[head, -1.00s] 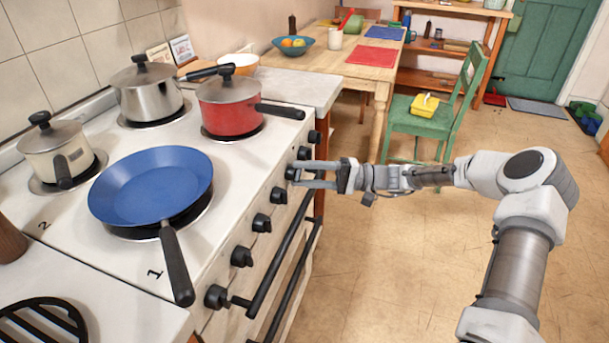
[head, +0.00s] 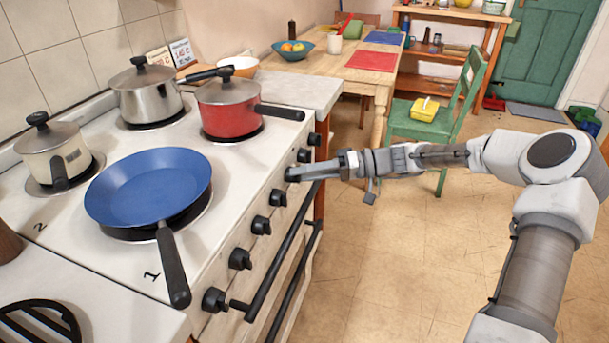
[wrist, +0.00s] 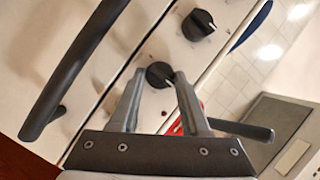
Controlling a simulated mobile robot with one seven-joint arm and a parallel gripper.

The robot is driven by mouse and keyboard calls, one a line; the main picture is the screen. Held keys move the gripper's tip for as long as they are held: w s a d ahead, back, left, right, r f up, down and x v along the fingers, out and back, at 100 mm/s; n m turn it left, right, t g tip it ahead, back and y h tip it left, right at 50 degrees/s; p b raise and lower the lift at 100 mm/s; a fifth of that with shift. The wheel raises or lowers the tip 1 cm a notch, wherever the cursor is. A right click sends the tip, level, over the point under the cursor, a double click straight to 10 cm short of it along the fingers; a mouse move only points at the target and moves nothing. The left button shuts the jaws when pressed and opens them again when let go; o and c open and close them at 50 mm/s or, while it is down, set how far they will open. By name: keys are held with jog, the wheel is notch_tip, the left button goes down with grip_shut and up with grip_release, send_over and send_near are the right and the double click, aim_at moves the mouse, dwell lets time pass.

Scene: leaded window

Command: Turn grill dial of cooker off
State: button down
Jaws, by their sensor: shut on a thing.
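My gripper (head: 297,174) reaches from the right to the cooker's front panel in the head view. Its fingers close on a black dial (wrist: 158,75), seen between the two fingertips in the wrist view. In the head view the fingers largely hide this dial. No readable label shows which dial it is, and its pointer setting cannot be told. Another black dial (wrist: 198,25) with a white mark beside it lies apart from the fingers in the wrist view. Several more dials line the white cooker's (head: 232,192) front.
Black oven rails (head: 284,246) run below the dials; one rail (wrist: 75,68) is left of the fingers in the wrist view. Floor (head: 400,265) right of the cooker is clear.

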jog(key=shift+s+f, duration=0.1)
dwell(0.5)
jog(key=shift+c, duration=2)
grip_release()
jog(key=shift+d+r, duration=0.2)
jog(key=shift+d, duration=0.2)
jog(key=d+r+p, duration=0.2)
jog(key=d+p, duration=0.1)
jog(key=d, duration=1.3)
jog(key=shift+d+r+p, duration=0.15)
jog(key=shift+r+p, duration=0.15)
jog(key=shift+r, duration=0.1)
